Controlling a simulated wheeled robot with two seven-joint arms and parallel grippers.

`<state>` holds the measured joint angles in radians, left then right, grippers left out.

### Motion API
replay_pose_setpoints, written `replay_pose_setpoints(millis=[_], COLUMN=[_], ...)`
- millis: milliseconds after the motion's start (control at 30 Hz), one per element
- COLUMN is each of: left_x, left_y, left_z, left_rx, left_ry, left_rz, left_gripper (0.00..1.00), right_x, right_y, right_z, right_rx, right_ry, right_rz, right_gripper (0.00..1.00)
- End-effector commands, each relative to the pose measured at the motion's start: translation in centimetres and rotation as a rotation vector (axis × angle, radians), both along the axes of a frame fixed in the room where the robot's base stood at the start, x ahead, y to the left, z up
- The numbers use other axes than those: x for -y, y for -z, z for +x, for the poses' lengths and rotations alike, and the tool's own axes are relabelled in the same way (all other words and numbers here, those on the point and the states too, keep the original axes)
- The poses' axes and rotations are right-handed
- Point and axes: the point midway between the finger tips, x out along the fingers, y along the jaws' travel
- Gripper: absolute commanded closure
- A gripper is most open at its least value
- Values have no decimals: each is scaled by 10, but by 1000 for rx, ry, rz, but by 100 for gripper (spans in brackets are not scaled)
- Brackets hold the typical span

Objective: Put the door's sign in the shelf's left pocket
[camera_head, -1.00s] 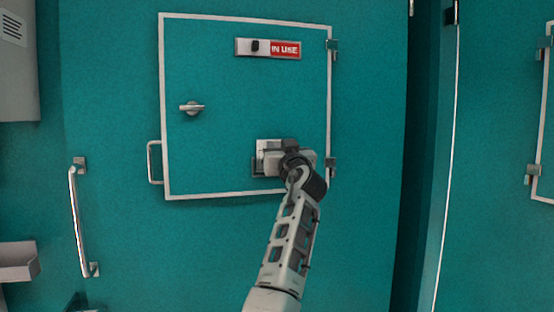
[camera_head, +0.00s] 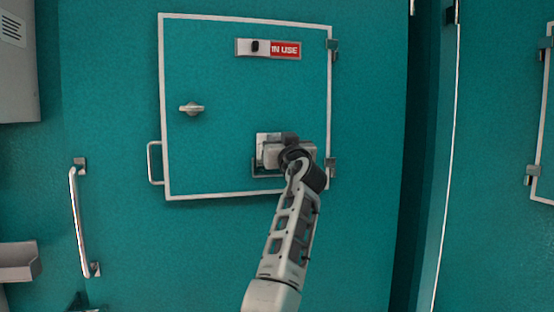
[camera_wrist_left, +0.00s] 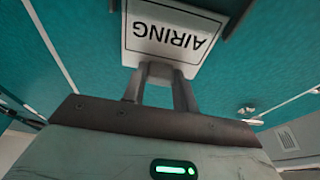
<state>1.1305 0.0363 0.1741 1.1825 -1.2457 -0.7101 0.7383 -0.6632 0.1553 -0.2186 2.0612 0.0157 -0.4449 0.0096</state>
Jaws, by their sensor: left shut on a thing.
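The door's sign is a white card marked AIRING; in the left wrist view the sign (camera_wrist_left: 170,35) shows upside down between my fingertips. In the head view the sign (camera_head: 263,140) shows partly behind my left gripper (camera_head: 268,155), at the lower right of the small door (camera_head: 230,95). The left gripper also shows in the left wrist view (camera_wrist_left: 162,74), shut on the sign's edge. A holder frame (camera_head: 254,172) on the door sits around the sign's lower part. My right gripper and the shelf's left pocket are not clearly in view.
The small door carries a red IN USE slider (camera_head: 268,48), a latch knob (camera_head: 191,108) and hinges on its right. A side handle (camera_head: 154,162) and a long vertical handle (camera_head: 80,217) stick out to the left. A grey tray (camera_head: 18,262) is at lower left.

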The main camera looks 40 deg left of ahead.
Motion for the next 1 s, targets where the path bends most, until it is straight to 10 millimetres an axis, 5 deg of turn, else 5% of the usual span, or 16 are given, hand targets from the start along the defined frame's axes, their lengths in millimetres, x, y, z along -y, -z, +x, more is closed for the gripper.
replay_pose_setpoints(millis=[1000], left_x=[0], left_y=[-31], left_z=[0], left_rx=[0], left_ry=[0], left_rz=[0], left_gripper=[96], right_x=[-2], right_y=[-13], right_z=[-3], right_rx=[-8], right_ry=[5], right_rz=[7], right_gripper=[64])
